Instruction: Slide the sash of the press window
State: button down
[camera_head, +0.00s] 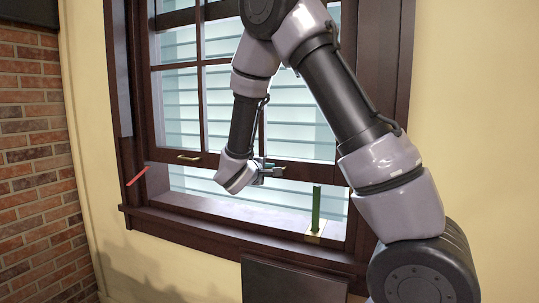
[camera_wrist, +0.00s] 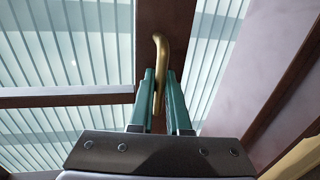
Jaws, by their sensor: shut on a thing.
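The window sash (camera_head: 310,173) has a dark brown frame with panes and stands partly raised, with an open gap between its bottom rail and the sill. A brass handle (camera_head: 188,156) shows on the left of the bottom rail. In the wrist view another brass handle (camera_wrist: 160,62) is on the rail, between the green fingers of my gripper (camera_wrist: 162,88). My gripper is shut on this handle. In the head view my gripper (camera_head: 270,171) is at the bottom rail, right of the left handle; the held handle is mostly hidden there.
A green upright post (camera_head: 316,207) on a brass base stands at the right of the sill (camera_head: 225,207). A red bar (camera_head: 137,177) sticks out at the left jamb. A dark panel (camera_head: 290,283) is below the window; a brick wall (camera_head: 35,150) is at left.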

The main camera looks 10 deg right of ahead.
jog(key=shift+f, duration=0.65)
jog(key=c, duration=0.9)
grip_release()
jog(key=shift+a+r, duration=0.1)
jog(key=v, duration=1)
jog(key=shift+s+a, duration=0.2)
jog(key=shift+s, duration=0.1)
jog(key=shift+r, duration=0.1)
